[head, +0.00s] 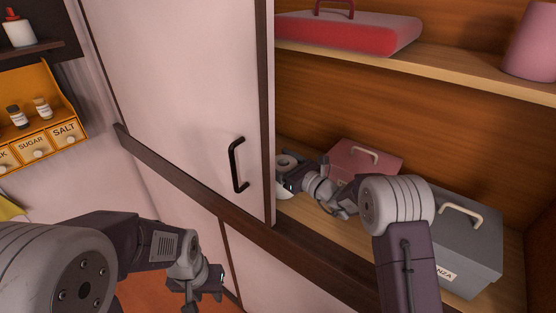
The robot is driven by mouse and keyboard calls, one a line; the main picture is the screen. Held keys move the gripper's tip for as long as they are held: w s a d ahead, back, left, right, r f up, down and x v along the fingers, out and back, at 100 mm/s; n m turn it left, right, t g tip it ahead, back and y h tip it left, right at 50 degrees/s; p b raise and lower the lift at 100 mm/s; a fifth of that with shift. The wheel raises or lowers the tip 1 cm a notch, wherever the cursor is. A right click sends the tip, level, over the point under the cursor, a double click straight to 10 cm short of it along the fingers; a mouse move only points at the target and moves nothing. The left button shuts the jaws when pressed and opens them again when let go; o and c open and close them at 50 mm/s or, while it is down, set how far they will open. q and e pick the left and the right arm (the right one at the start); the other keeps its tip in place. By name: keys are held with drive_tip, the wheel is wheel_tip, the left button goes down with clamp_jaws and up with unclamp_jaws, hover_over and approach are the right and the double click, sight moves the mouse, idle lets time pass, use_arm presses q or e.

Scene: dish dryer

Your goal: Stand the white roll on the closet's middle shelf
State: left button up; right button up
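The closet has an upper visible shelf (456,72) and a lower visible shelf (318,222); I cannot tell their place in the whole closet. A pale round shape with a dark hole, apparently the end of the white roll (287,160), shows at the lower shelf, beside the door edge. My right gripper (290,184) reaches in there, right at this shape. Its fingers are mostly hidden, so its grip and any contact are unclear. My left gripper (198,288) is open and empty, low in front of the closet.
A closet door (180,80) with a black handle (237,165) stands just left of my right gripper. A pink box (365,160) and grey box (465,245) occupy the lower shelf. A red case (350,35) and pink cylinder (532,42) are above. A spice rack (40,105) hangs left.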

drive_tip(key=shift+s, duration=0.1)
drive_tip(key=o, duration=2)
drive_tip(key=shift+f, duration=0.1)
drive_tip(key=shift+r, duration=0.2)
drive_tip(key=b+v, duration=0.1)
drive_tip(key=v, duration=0.6)
drive_tip(key=shift+s+d, duration=0.15)
drive_tip(key=shift+s, duration=0.05)
